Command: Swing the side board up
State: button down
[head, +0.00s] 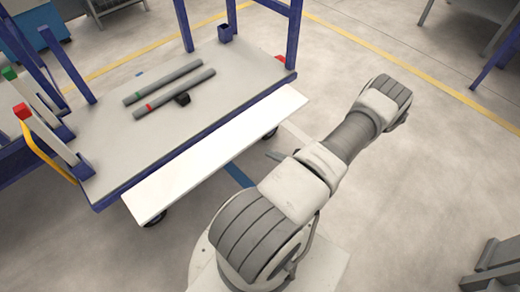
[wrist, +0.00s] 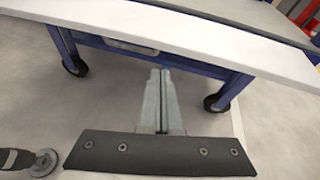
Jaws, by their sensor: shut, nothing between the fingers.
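The side board (head: 215,155) is a long white panel along the cart's near long side, below the deck edge. It slants out from the cart; its exact angle is hard to tell. In the wrist view the board (wrist: 190,32) crosses the top of the picture. My gripper (wrist: 160,72) is shut and empty, its fingers pointing toward the cart's underside. The fingertips show just below the board's near edge, with a gap in the picture. In the head view my arm hides most of the gripper.
The cart's grey deck (head: 230,90) carries two grey pipes, one with a green band (head: 163,82) and one with a red band (head: 174,94). Blue posts stand at the deck's ends. Cart wheels (wrist: 75,66) show under the board.

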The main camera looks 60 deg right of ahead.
notch_tip(320, 180, down, 4)
jog(key=s+m+h, duration=0.2)
jog(key=m, duration=0.1)
jog(key=d+b+x, duration=0.1)
jog(key=b+x, duration=0.3)
jog(key=x, duration=0.6)
jog(key=shift+s+a+r+b, duration=0.1)
jog(key=shift+s+r+b, duration=0.05)
jog(key=shift+r, duration=0.85)
jog(key=shift+s+r+b, duration=0.1)
jog(key=shift+r+b, duration=0.05)
jog(key=shift+r, duration=0.85)
jog(key=shift+r, duration=0.15)
jog(key=shift+r+g+p, duration=0.4)
jog(key=shift+g+p, duration=0.3)
jog(key=shift+p, duration=0.25)
jog(key=shift+r, duration=0.1)
